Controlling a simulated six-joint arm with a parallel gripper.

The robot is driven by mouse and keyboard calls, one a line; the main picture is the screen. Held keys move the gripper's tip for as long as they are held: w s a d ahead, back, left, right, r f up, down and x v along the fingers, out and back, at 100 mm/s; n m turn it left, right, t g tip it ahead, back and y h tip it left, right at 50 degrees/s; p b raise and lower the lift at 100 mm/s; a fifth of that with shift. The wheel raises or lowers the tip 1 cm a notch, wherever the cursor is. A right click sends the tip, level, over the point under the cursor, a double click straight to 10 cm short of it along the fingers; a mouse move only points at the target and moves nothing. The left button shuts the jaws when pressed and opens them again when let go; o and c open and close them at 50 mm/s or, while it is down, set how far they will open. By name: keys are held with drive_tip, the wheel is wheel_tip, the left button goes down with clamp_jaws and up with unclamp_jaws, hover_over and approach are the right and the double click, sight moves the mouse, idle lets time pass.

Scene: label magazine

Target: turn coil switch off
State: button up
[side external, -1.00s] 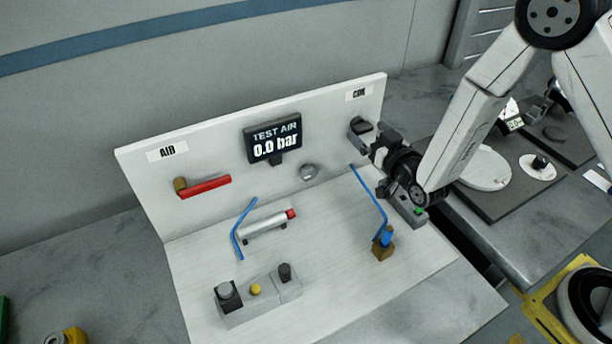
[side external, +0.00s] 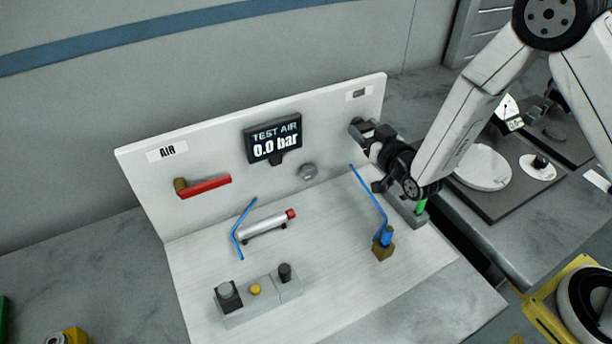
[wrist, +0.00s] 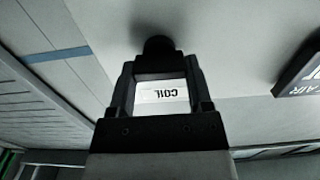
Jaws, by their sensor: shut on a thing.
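The coil switch is a dark round knob at the right end of the upright white panel (side external: 215,150), under the COIL label (side external: 359,93). In the wrist view the switch (wrist: 158,46) shows just beyond the fingertips, with the COIL label (wrist: 175,94) framed between the fingers. My gripper (side external: 362,130) is at the panel, shut on the switch; it also shows in the wrist view (wrist: 159,66). The fingers hide most of the switch in the side view, so its turn angle cannot be read.
The test air display (side external: 272,138) reads 0.0 bar. A red AIR lever (side external: 207,187) is at the panel's left. A blue tube (side external: 368,195) and a brass fitting (side external: 383,250) stand below my gripper. A silver cylinder (side external: 262,224) and a button block (side external: 258,295) sit on the base.

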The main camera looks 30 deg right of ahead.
drive_tip(key=shift+n, duration=1.5)
drive_tip(key=o, duration=1.3)
drive_tip(key=shift+s, duration=0.15)
drive_tip(key=shift+s, duration=3.8)
